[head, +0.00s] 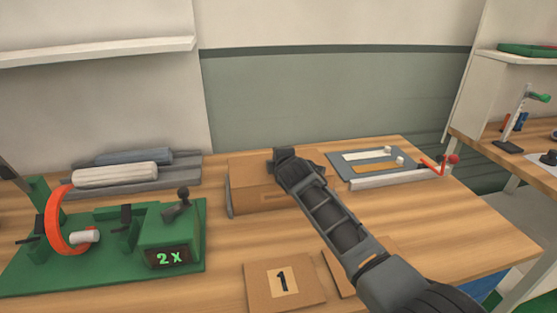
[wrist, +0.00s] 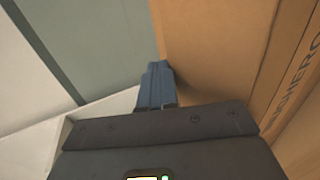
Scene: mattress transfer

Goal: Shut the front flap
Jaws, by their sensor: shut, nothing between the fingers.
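A brown cardboard box (head: 240,191) stands on the table in the middle of the head view. My gripper (head: 284,155) is at the box's upper back part, and my arm crosses in front of the box's right side. In the wrist view the gripper's blue fingers (wrist: 157,75) are together and empty, beside a plain cardboard face (wrist: 215,45); I cannot tell whether they touch it. Dark lettering shows on the cardboard at the right there. My arm hides part of the box, and I cannot make out the front flap's state.
A cardboard piece marked 1 (head: 284,287) lies at the table's front, with another piece (head: 345,275) partly behind my arm. A green fixture (head: 180,262) with an orange ring stands left. A grey board (head: 345,172) with a red-handled crank (head: 440,165) lies right.

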